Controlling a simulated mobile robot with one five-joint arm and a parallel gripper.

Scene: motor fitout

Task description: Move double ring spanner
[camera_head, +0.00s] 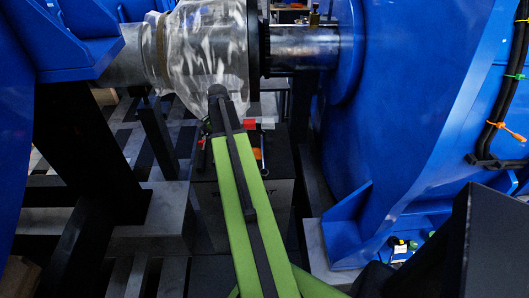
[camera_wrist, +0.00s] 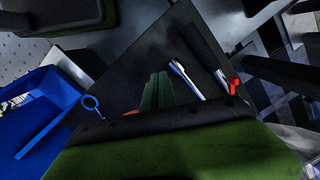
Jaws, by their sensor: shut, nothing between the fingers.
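My gripper (camera_wrist: 158,76) shows in the wrist view as two green fingers side by side, shut and empty, over a dark flat surface. A slim silver tool (camera_wrist: 186,80) lies on that surface just right of the fingertips, apart from them. It may be the double ring spanner, but its ends are too unclear to tell. A blue ring-ended piece (camera_wrist: 91,103) shows farther left, by the blue structure; I cannot tell what it is. In the head view my green arm reaches forward to the dark box top, and I cannot make out my fingers there.
A red-handled item (camera_wrist: 233,86) and a dark cylinder (camera_wrist: 203,45) lie near the silver tool. In the head view a large blue motor housing (camera_head: 420,110) stands right, a plastic-wrapped shaft (camera_head: 205,45) crosses above, and dark steel supports (camera_head: 85,155) stand left.

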